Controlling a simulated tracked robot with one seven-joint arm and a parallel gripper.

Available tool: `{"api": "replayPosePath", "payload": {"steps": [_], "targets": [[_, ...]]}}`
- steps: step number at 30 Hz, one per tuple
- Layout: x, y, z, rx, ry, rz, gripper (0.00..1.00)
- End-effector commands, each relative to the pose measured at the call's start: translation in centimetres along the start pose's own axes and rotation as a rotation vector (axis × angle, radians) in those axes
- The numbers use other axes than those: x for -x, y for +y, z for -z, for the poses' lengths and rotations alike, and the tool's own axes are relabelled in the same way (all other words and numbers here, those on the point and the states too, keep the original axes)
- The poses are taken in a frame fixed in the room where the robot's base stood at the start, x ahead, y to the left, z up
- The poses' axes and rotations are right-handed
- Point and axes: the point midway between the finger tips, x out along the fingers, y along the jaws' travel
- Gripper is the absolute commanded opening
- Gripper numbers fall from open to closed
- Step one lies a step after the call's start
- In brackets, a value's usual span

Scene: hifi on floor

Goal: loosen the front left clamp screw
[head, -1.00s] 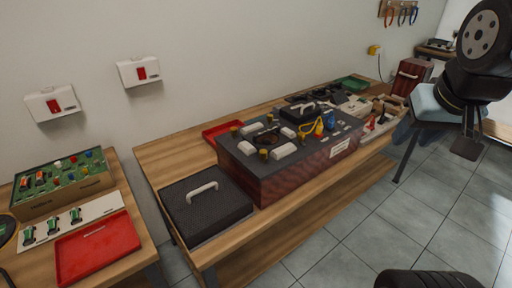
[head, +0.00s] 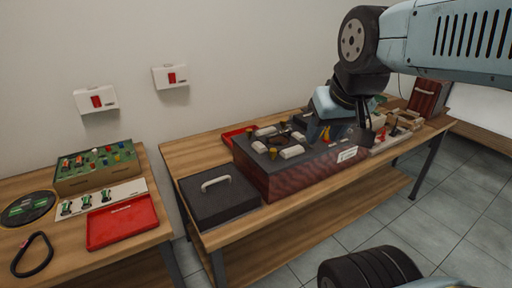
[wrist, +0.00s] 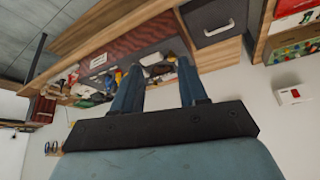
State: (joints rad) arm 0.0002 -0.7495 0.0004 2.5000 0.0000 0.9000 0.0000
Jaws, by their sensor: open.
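A dark red box-shaped unit with a grey top (head: 300,178) stands on the long wooden bench. Its top carries white blocks and small yellow clamp screws, with one clamp screw (head: 273,153) near the front left corner. My gripper (head: 364,138) hangs by the right end of the unit, to the right of that screw, and hides part of the top. In the wrist view my gripper (wrist: 158,75) has its two blue fingers apart with nothing held between them. The unit shows upside down beyond the fingers there, and I cannot make out the front left screw.
A black case with a handle (head: 218,197) sits left of the unit. A red tray (head: 122,221) and a green-topped box (head: 97,166) are on the left table. Small parts crowd the bench's right end. Open tiled floor (head: 440,210) lies in front.

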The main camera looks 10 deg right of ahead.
Motion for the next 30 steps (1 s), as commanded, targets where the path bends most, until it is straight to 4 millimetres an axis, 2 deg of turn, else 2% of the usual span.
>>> {"api": "replayPosePath", "payload": {"steps": [9, 13, 16, 18, 23, 30], "targets": [[0.0, 0.0, 0.0, 0.000, 0.000, 0.000, 0.43], [0.0, 0.0, 0.2, -0.009, -0.003, 0.001, 0.53], [-0.2, 0.0, 1.1, -0.045, -0.019, 0.003, 0.53], [-0.5, -0.7, 2.0, -0.092, -0.040, 0.005, 0.53], [-1.8, -0.7, 5.4, -0.253, -0.106, 0.001, 0.53], [-4.9, -0.5, 10.5, -0.518, -0.209, -0.033, 0.53]]}}
